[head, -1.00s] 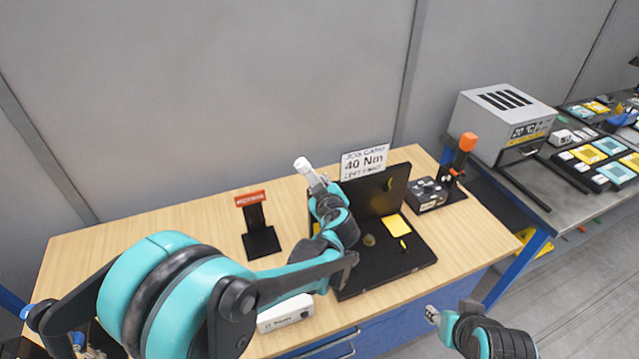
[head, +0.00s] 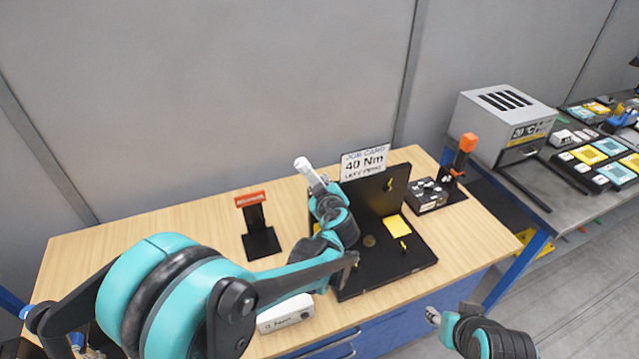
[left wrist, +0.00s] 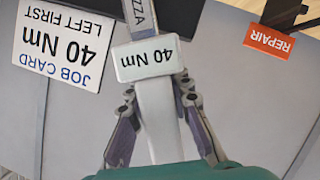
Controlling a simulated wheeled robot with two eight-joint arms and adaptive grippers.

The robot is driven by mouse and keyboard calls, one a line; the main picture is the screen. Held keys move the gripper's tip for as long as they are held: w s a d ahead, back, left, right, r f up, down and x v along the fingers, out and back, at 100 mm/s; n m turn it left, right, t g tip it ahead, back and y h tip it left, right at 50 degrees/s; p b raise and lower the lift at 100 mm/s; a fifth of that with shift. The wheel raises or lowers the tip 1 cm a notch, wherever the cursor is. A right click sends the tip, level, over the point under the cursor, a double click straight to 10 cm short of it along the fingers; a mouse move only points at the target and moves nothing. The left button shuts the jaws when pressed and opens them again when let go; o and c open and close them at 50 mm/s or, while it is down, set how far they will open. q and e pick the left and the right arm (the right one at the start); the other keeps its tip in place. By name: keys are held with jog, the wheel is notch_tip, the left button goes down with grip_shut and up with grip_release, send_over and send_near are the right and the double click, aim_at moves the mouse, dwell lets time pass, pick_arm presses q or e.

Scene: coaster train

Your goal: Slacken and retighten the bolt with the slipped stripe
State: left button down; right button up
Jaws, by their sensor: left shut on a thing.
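My left gripper (left wrist: 160,125) is shut on a pale tool handle. The tool (left wrist: 147,58) carries a white plate reading "40 Nm", upside down in the left wrist view. In the head view a white end (head: 303,164) sticks up beyond my left wrist, over the bench. A black fixture (head: 415,262) with an upright back panel stands right of it. It bears yellow marks (head: 404,246) and a small round part (head: 369,241). Part of the fixture is hidden behind my arm. I cannot make out bolt stripes. My right gripper (head: 432,315) is low, off the bench front; its jaws are unclear.
A job card (head: 364,163) reading "40 Nm" and "left first" stands behind the fixture. A red "REPAIR" sign (left wrist: 268,41) is on a black stand (head: 260,242). A white box (head: 286,314) lies near the front edge. A small dark device (head: 428,195) stands right.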

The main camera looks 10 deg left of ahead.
pick_arm(q)
jog(key=shift+w+a, duration=0.4)
jog(key=shift+w, duration=0.25)
dwell(0.8)
jog(key=shift+w+d+r+m, duration=0.3)
jog(key=shift+d, duration=0.15)
dwell(0.8)
jog(key=shift+s+a+f, duration=0.15)
jog(key=shift+s+a, duration=0.05)
jog(key=shift+a, duration=0.1)
jog(key=shift+d, duration=0.1)
dwell(0.3)
jog(key=shift+s+d, duration=0.6)
jog(key=shift+s, duration=0.35)
jog(key=shift+s+d, duration=0.6)
jog(key=shift+s, duration=0.3)
